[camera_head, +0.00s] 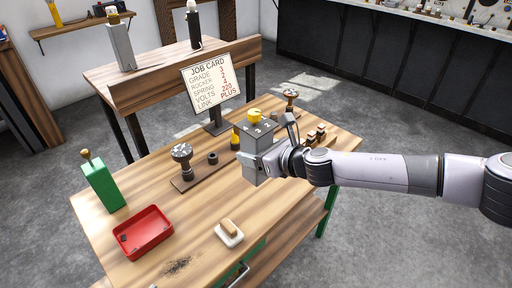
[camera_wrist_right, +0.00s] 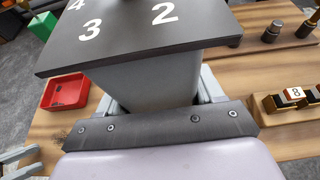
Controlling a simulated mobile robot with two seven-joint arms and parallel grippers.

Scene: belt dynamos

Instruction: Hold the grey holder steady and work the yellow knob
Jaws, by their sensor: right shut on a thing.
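The grey holder (camera_head: 261,143) is a box with a dark top plate, held up over the right part of the wooden table. The yellow knob (camera_head: 254,116) sits on top of the plate, among white numbers. My right gripper (camera_head: 277,160) comes from the right and is shut on the holder's body. In the right wrist view, the holder (camera_wrist_right: 155,80) stands between my finger pads, and the plate shows 4, 3 and 2. The knob is out of that view.
A job card (camera_head: 211,82) stands behind the holder. The table's front middle has free room.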

